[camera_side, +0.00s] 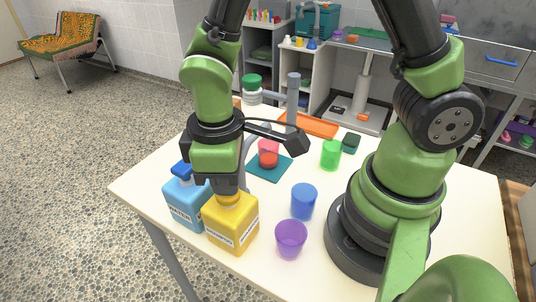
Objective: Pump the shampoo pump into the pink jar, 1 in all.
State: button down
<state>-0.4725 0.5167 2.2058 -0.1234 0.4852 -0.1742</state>
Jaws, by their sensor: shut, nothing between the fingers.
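A yellow pump bottle (231,226) with a white label stands near the front left of the table. A blue pump bottle (184,205) stands just left of it. The label print is too small to read surely, so I cannot tell which is the shampoo. My gripper (229,190) is shut, points down and is right over the yellow bottle's top; it hides most of that pump head. Whether it touches or presses the head is unclear. The pink jar (268,146), see-through with a redder lower part, stands on a teal mat (280,172) behind.
A blue cup (303,201), a purple cup (291,239) and a green cup (330,154) stand right of the bottles. A grey stand (293,98) with a green-capped bottle (251,88), an orange tray (313,125) and a dark green block (351,143) are farther back.

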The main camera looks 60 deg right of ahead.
jog(key=shift+r, duration=1.6)
notch_tip(320, 180, up, 6)
jog(key=s+d+r+m+t+y, duration=0.2)
jog(key=s+d+r+m+t, duration=0.5)
jog(key=s+d+r+m, duration=0.1)
jog(key=shift+d+r+m, duration=0.4)
jog(key=shift+r+m, duration=0.5)
jog(key=shift+m, duration=0.2)
